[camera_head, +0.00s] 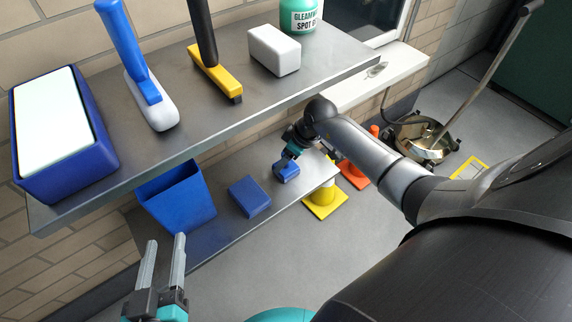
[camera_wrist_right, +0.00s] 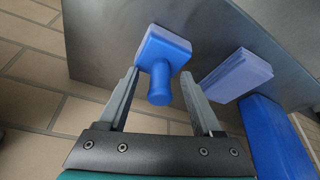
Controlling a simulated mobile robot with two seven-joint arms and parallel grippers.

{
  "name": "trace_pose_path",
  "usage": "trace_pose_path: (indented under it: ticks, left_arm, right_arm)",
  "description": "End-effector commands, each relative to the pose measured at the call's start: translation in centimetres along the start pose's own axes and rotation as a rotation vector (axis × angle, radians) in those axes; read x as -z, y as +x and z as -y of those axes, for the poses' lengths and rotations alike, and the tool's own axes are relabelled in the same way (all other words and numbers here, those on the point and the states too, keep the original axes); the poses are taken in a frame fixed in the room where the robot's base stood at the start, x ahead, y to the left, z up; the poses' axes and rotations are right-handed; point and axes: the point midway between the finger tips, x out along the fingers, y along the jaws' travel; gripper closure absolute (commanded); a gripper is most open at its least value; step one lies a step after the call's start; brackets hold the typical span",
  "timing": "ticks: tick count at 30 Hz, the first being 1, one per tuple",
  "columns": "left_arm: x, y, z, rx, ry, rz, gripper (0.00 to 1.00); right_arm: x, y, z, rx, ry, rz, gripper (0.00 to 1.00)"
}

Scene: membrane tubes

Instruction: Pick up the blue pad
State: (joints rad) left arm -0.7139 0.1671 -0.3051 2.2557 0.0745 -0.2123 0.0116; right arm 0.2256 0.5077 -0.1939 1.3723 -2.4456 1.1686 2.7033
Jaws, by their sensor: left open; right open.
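A flat blue pad (camera_head: 250,196) lies on the lower shelf, right of a blue bin; it also shows paler in the right wrist view (camera_wrist_right: 237,75). A smaller blue block (camera_head: 288,173) with a round knob (camera_wrist_right: 160,84) sits farther right, near the shelf's end. My right gripper (camera_head: 288,158) is open at this block; in the wrist view its fingers stand either side of the knob. Whether they touch it I cannot tell. My left gripper (camera_head: 164,240) is open and empty in front of the lower shelf, apart from the pad.
The blue bin (camera_head: 180,203) stands left of the pad. The upper shelf (camera_head: 215,108) overhangs, holding a blue box (camera_head: 95,150), a blue-handled brush (camera_head: 150,98), a yellow brush (camera_head: 215,75) and a white block (camera_head: 274,50). A yellow cone (camera_head: 324,197) stands beyond the lower shelf's end.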

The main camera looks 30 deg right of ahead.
Motion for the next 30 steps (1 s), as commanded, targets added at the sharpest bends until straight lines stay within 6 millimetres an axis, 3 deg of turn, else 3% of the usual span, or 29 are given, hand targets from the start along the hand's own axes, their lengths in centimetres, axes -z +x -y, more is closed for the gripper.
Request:
trace_pose_path:
  ticks: [8,26,30]
  left_arm:
    - [0.06,-0.03,-0.08,-0.002,-0.002,-0.008,0.50]
    - [0.09,-0.02,-0.07,-0.002,-0.001,-0.008,0.50]
    - [0.09,-0.01,-0.07,-0.002,-0.001,-0.008,0.50]
  right_arm:
    - [0.02,0.06,0.02,0.000,0.000,0.000,0.33]
    - [-0.01,0.06,0.03,0.001,0.000,0.000,1.00]
    - [-0.02,0.06,0.03,0.001,0.000,0.001,1.00]
